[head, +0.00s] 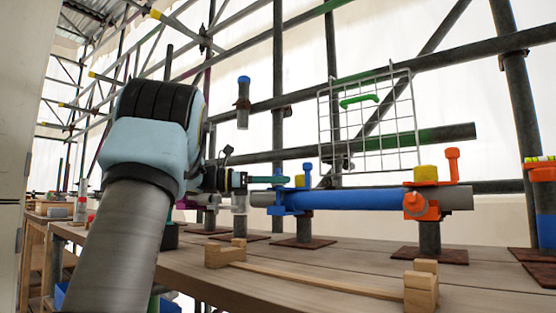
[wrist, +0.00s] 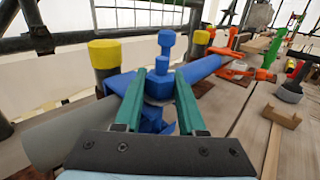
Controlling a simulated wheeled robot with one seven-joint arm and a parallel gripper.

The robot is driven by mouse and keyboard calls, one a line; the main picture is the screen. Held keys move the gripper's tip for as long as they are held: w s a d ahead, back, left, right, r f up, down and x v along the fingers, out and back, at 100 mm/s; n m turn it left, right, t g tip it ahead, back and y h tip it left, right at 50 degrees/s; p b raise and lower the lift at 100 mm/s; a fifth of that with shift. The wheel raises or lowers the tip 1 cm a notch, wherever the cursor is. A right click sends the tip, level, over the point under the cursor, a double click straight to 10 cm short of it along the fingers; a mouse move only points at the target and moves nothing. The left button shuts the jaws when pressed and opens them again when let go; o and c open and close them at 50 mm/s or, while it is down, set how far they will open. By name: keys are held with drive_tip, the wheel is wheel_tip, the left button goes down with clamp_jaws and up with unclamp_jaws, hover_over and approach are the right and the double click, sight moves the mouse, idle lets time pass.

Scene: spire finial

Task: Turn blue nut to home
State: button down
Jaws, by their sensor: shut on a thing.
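The blue nut (wrist: 159,86) sits on a blue clamp (wrist: 155,120) and lies between the two green fingers in the wrist view. A blue bolt with a knob head (wrist: 167,43) stands upright just beyond it. In the head view the blue clamp (head: 290,203) grips the left part of a horizontal grey tube with a blue sleeve (head: 355,197). My gripper (head: 284,180) reaches in from the left, level with the clamp's top. It also shows in the wrist view (wrist: 161,72), shut on the blue nut. The nut's lower side is partly hidden by the fingers.
An orange clamp (head: 428,205) with a yellow cap holds the tube's right end. A wire basket panel (head: 370,125) hangs behind. Wooden blocks with a strip (head: 310,281) lie on the plank bench (head: 270,288). Yellow-capped post (wrist: 105,55) stands left of the nut.

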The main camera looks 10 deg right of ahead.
drive_tip(key=m+g+p, duration=0.1)
drive_tip(key=g+p, duration=0.1)
drive_tip(key=p, duration=0.1)
drive_tip(key=m+g+p, duration=0.1)
drive_tip(key=g+p, duration=0.1)
drive_tip(key=p, duration=0.1)
drive_tip(key=shift+r+m+y, duration=0.3)
drive_tip(key=shift+r, duration=0.1)
drive_tip(key=m+g+p, duration=0.1)
drive_tip(key=p, duration=0.2)
drive_tip(key=shift+f+g+y, duration=0.2)
drive_tip(key=shift+g+y, duration=0.2)
drive_tip(key=shift+p, duration=0.3)
drive_tip(key=shift+d+f+m+g+p, duration=0.1)
drive_tip(key=shift+f+m+g+p, duration=0.2)
drive_tip(key=shift+m+g, duration=0.15)
drive_tip(key=shift+c, duration=2.4)
unclamp_jaws()
drive_tip(key=shift+r, duration=0.1)
wheel_tip(320, 180, up, 10)
drive_tip(key=p, duration=0.2)
drive_tip(key=shift+p, duration=0.3)
